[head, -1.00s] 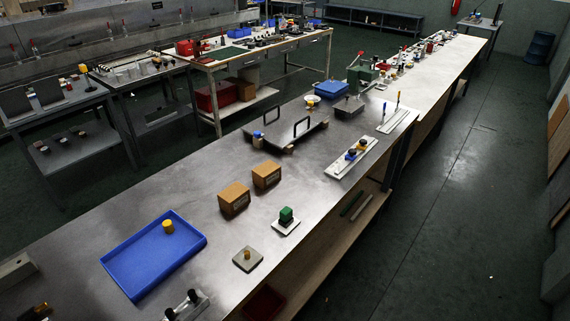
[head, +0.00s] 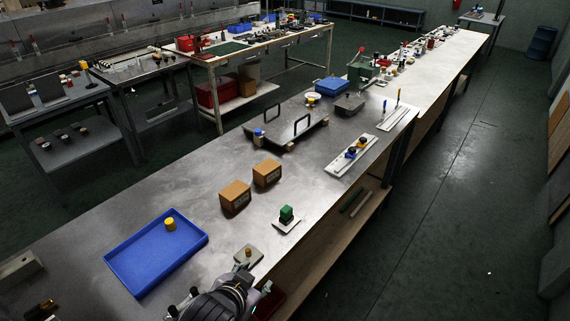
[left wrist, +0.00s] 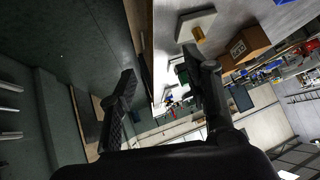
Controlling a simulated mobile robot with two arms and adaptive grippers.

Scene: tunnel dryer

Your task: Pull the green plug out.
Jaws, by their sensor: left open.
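The green plug (head: 286,212) stands upright in a white square base (head: 288,225) near the right edge of the steel bench. In the left wrist view the green plug (left wrist: 182,74) is partly hidden behind one finger. My left gripper (head: 254,278) is low in the head view, nearer the camera than the plug and apart from it. In the left wrist view the fingers of my left gripper (left wrist: 160,78) are spread with nothing held between them. My right gripper is not in view.
A grey plate (head: 251,258) with a small yellow plug (head: 248,252) lies beside my left gripper. A blue tray (head: 125,263) holds a yellow cylinder (head: 170,224). Two brown boxes (head: 235,197) (head: 267,173) stand behind the green plug. Bare steel lies right of the boxes.

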